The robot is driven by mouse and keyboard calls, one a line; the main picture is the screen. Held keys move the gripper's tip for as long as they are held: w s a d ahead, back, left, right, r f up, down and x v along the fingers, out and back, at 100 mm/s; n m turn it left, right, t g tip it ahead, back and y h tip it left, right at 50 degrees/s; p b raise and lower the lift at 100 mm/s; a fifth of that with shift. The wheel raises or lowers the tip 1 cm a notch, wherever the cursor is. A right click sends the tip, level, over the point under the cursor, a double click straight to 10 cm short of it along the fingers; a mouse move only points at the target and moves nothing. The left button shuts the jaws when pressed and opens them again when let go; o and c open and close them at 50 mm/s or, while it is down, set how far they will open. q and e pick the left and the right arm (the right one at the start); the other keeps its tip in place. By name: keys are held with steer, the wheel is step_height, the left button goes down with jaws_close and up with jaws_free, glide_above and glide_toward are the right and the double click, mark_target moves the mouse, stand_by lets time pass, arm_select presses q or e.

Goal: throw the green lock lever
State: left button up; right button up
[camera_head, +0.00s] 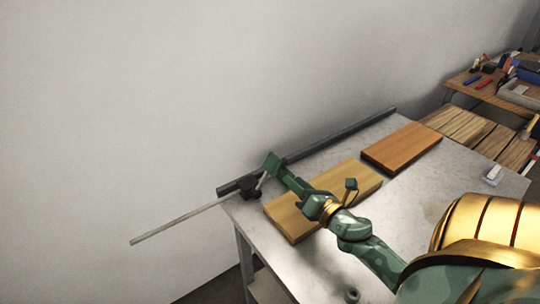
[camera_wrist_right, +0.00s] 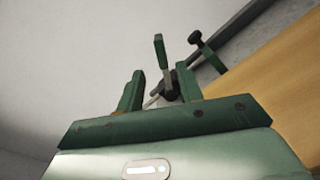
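The green lock lever (camera_wrist_right: 159,48) stands up on a short grey stem from a dark clamp block (camera_wrist_right: 171,86) in the right wrist view. In the head view the lever's green handle (camera_head: 270,162) shows above the clamp block (camera_head: 251,186) at the near left end of the rail. My right gripper (camera_head: 287,178) reaches from the lower right toward the lever. In the wrist view its two green fingers (camera_wrist_right: 160,82) are apart with nothing held. The lever appears between and beyond them; contact cannot be told. My left gripper is out of view.
A dark rail (camera_head: 340,137) runs along the bench's wall side, and a thin rod (camera_head: 180,221) sticks out past its end. A yellow board (camera_head: 284,218) lies below my right arm, an orange board (camera_head: 402,147) farther along.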

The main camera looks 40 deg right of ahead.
mark_target(268, 158)
steer(key=w, duration=0.4)
steer(key=w+d, duration=0.1)
steer(key=w, duration=0.8)
steer(key=shift+d+f, duration=0.1)
steer(key=shift+d, duration=0.15)
steer(key=shift+s, duration=0.1)
jaws_close()
